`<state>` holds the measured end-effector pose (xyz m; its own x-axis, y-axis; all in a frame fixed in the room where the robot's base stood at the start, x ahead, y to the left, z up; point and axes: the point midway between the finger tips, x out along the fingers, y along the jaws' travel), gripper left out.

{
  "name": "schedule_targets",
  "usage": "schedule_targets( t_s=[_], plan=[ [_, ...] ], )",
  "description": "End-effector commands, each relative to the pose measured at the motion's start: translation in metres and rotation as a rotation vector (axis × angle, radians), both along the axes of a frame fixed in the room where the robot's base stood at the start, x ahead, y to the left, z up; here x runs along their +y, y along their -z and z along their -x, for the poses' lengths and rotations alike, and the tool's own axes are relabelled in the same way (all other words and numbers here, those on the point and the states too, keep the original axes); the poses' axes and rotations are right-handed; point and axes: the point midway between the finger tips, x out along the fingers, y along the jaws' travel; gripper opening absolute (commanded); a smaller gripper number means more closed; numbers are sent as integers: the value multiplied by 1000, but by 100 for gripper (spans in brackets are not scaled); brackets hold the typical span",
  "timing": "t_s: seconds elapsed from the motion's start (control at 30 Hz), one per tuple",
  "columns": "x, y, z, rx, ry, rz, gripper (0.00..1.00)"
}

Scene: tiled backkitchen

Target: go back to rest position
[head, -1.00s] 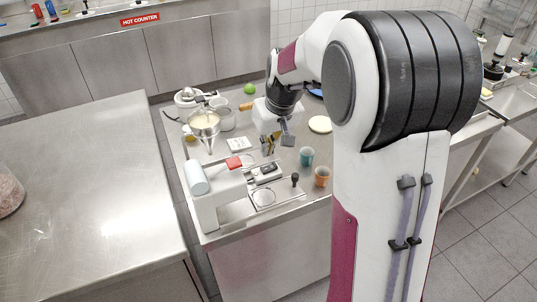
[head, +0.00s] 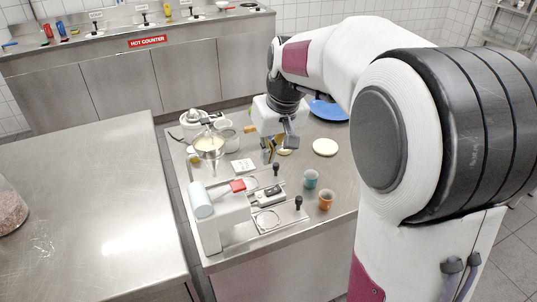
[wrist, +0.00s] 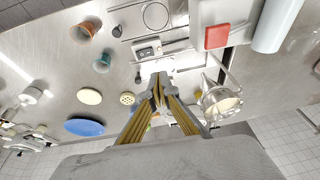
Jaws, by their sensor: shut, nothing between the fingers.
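My gripper (head: 268,157) hangs over the far middle part of the steel worktable (head: 325,170) in the head view, its fingers pointing down. In the wrist view my gripper (wrist: 159,90) is shut, with its fingertips together and nothing between them. It is above the table, apart from the things on it. My forearm and upper arm fill the right side of the head view and hide part of the table behind them.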

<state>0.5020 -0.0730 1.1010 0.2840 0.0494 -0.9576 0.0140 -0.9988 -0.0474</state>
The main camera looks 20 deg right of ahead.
Motion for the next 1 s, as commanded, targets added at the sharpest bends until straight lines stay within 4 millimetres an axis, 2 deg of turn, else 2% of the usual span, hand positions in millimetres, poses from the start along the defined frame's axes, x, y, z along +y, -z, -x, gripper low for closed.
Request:
schedule_targets(
  t_s=[0.47, 0.67, 1.0],
  plan=[
    [-1, 2, 2, 6, 34, -7, 0],
    [1, 21, 28, 57, 81, -13, 0],
    [19, 16, 94, 65, 118, 1, 0]
  ],
)
